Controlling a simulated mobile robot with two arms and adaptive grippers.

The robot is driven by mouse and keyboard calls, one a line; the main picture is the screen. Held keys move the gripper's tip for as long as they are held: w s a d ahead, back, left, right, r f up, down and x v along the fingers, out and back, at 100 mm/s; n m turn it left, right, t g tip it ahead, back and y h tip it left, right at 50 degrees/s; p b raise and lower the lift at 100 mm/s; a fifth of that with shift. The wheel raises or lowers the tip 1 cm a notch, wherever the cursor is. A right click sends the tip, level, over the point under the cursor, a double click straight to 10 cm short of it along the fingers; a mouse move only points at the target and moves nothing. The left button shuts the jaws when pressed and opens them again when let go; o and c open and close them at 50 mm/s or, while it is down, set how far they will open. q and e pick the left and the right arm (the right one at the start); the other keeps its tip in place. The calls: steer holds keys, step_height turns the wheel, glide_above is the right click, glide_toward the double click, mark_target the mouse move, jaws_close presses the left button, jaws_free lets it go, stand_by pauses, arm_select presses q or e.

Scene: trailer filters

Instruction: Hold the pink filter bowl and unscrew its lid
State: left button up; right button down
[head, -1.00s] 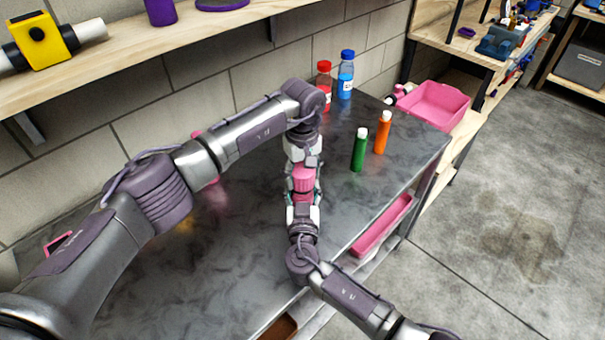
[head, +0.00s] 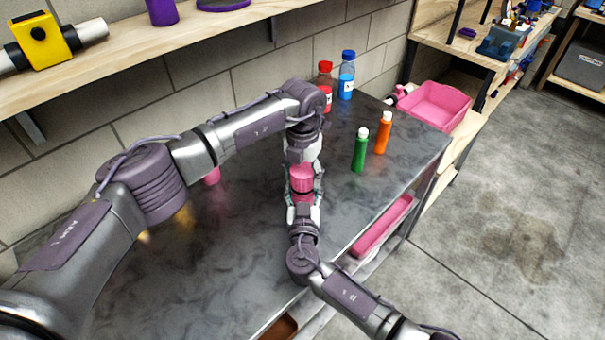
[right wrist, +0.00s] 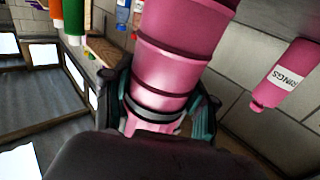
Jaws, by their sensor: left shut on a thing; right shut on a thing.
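The pink filter bowl (head: 302,178) is held in the air between my two grippers, above the dark bench. My left gripper (head: 303,160) is shut on its far end, with its fingertips partly hidden. My right gripper (head: 304,196) is shut on its near end. In the right wrist view the pink filter bowl (right wrist: 180,60) is a ribbed pink cylinder that widens away from my right gripper (right wrist: 158,108), whose fingers clasp the narrower part. I cannot tell where the lid's seam is, or whether the lid has turned.
On the bench (head: 245,265) stand a green bottle (head: 359,152), an orange bottle (head: 382,135), a red bottle (head: 325,85) and a blue bottle (head: 346,77). A pink bin (head: 435,105) is at the back right. A labelled pink container (right wrist: 287,77) is right in the wrist view.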

mark_target(303, 169)
arm_select(q)
steer(key=n, duration=0.6)
steer(key=shift+s+n, duration=0.1)
steer(key=shift+n, duration=0.3)
arm_select(e)
steer(key=shift+d, duration=0.1)
arm_select(q)
steer(key=n, duration=1.6)
steer(key=shift+d+r, duration=0.1)
steer(key=shift+r, duration=0.1)
steer(key=shift+r, duration=0.95)
steer(key=shift+r, duration=2)
arm_select(e)
steer(key=shift+c, duration=1.3)
jaws_free()
